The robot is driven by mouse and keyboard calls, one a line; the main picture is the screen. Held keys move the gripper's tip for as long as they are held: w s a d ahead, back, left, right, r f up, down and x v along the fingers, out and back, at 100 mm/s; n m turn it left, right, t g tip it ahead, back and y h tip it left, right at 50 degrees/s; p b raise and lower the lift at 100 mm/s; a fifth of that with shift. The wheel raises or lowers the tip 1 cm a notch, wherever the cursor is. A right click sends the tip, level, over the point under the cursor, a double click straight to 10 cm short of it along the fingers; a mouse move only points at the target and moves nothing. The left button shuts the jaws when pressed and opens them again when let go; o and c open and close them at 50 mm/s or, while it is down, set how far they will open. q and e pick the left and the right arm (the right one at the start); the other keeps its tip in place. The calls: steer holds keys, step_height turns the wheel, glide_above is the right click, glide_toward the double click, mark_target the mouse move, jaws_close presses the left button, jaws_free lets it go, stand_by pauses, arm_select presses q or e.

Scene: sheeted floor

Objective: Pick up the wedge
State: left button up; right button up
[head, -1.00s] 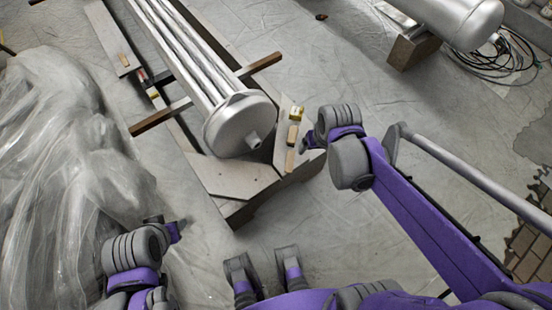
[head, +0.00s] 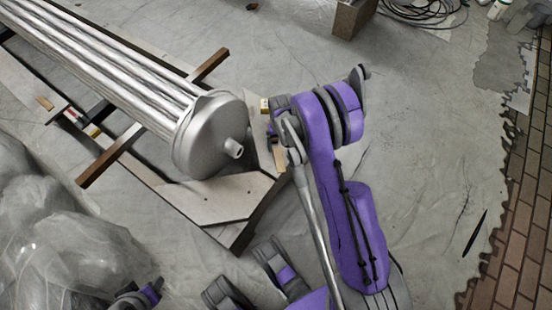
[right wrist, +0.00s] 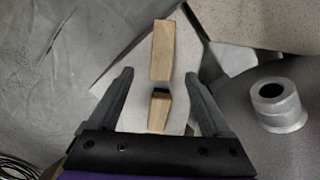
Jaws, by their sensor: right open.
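Two light wooden pieces lie in line on a pale board in the right wrist view: a longer block (right wrist: 163,45) and a shorter, tapered piece with a dark end (right wrist: 159,112). I cannot tell for sure which is the wedge. My right gripper (right wrist: 158,74) is open and empty, one finger on each side of the pieces, apparently above them. In the head view one wooden piece (head: 279,157) shows beside the right wrist, which partly hides the spot. My left arm's end (head: 140,296) is cut off at the bottom left; its jaws are unclear.
A large metal tube bundle with a round end cap (head: 212,140) lies on a frame (head: 215,200) close to the right gripper. Its nozzle (right wrist: 279,104) is at the right in the wrist view. Clear plastic sheeting (head: 70,250) is at the left. Floor to the right is open.

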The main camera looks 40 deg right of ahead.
mark_target(279, 156)
step_height(279, 156, down, 8)
steer(key=b, duration=0.2)
steer(key=shift+w+a+f+b, duration=0.1)
steer(key=shift+f+b, duration=0.15)
steer(key=shift+b, duration=0.1)
jaws_close()
